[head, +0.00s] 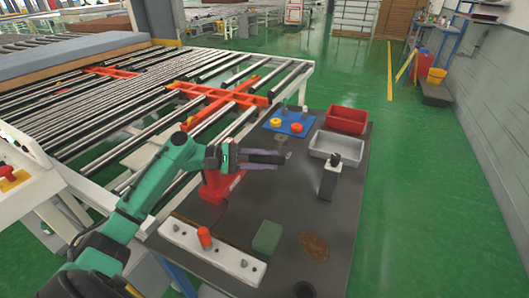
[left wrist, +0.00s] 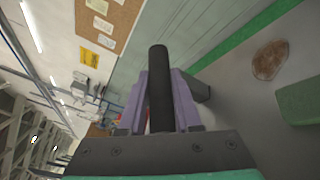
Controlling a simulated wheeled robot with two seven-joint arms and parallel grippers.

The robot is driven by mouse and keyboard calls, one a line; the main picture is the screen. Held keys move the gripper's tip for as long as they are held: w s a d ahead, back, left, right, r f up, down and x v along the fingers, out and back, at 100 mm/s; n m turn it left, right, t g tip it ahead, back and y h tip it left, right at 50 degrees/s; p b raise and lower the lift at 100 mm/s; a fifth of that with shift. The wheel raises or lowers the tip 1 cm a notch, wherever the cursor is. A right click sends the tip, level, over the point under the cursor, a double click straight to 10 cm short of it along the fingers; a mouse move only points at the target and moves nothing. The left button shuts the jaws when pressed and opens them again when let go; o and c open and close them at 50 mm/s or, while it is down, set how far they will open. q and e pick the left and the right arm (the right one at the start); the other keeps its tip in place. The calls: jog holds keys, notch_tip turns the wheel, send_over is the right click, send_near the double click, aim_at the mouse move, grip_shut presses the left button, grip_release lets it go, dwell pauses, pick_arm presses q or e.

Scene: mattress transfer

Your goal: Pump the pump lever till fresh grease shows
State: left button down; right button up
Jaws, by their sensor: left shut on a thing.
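My left gripper (head: 268,158) reaches in from the left over the dark workbench, its purple fingers pointing right. In the left wrist view, its fingers (left wrist: 160,98) are shut around a black round bar (left wrist: 160,75), which looks like the grip of the pump lever. The red pump body (head: 216,186) stands on the bench just below the gripper in the head view, partly hidden by the hand. A pale block (head: 213,250) with an orange knob (head: 204,238) lies at the bench's near left. I cannot make out fresh grease on it. My right gripper does not show.
A green block (head: 267,237) and a brown stain (head: 314,246) lie on the bench. Behind are a grey bin (head: 338,147), a red bin (head: 346,119) and a blue tray (head: 276,124). A roller conveyor (head: 150,100) borders the left.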

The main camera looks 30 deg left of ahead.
pick_arm(q)
notch_tip(320, 180, down, 9)
jog(key=m+g+y+p, duration=0.1)
jog(key=y, duration=0.2)
jog(key=shift+d+m+p, duration=0.3)
jog(key=shift+d, duration=0.15)
jog(key=c, duration=0.6)
grip_release()
jog(key=shift+s, duration=0.15)
jog(key=b+v, duration=0.2)
jog(key=v, duration=1.2)
jog(key=shift+a+r+b, duration=0.2)
jog(key=shift+r+b, duration=0.1)
jog(key=shift+r, duration=0.2)
